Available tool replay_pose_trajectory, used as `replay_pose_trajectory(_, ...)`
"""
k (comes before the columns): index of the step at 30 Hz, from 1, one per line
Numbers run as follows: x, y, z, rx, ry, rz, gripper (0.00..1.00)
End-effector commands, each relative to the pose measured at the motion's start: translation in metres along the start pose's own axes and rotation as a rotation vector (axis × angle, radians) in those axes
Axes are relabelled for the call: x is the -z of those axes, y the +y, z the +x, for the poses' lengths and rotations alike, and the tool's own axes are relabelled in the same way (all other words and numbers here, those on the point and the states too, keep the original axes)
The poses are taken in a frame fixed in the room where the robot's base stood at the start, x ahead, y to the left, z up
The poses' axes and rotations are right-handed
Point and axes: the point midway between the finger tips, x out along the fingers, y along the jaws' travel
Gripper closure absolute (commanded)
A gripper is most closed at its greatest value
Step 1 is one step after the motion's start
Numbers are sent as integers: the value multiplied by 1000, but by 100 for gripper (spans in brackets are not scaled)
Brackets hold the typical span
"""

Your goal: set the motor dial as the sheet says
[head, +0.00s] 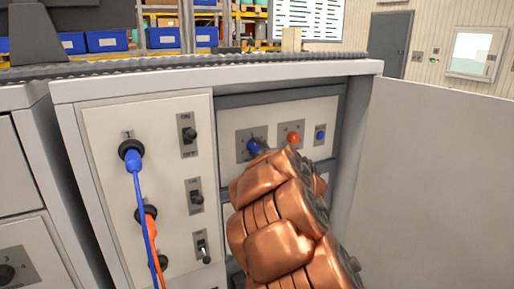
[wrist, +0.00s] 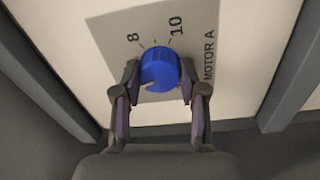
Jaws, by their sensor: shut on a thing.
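The blue motor dial (head: 253,146) sits on a grey plate inside the open cabinet. In the wrist view the dial (wrist: 160,66) is on a plate marked MOTOR A, with 8 and 10 readable beyond it. My gripper (wrist: 159,82) is shut on the dial, one finger on each side. The dial's pointer cannot be made out. In the head view my copper-coloured arm hides the lower part of the panel. A white sheet or board (head: 308,19) with lines of text hangs at the back; its text is too small to read.
Right of the dial are a red-orange knob (head: 293,138) and a small blue button (head: 320,135). The left panel has several switches and plugged blue (head: 141,205) and orange (head: 151,235) cables. The open cabinet door (head: 440,180) stands close on the right.

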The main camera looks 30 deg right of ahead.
Motion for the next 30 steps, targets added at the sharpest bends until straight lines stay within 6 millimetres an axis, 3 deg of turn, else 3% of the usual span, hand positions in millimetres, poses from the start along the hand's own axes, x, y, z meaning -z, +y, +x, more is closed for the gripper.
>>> replay_pose_trajectory(30, 1, 0, 0, 5, -40, 965, 93)
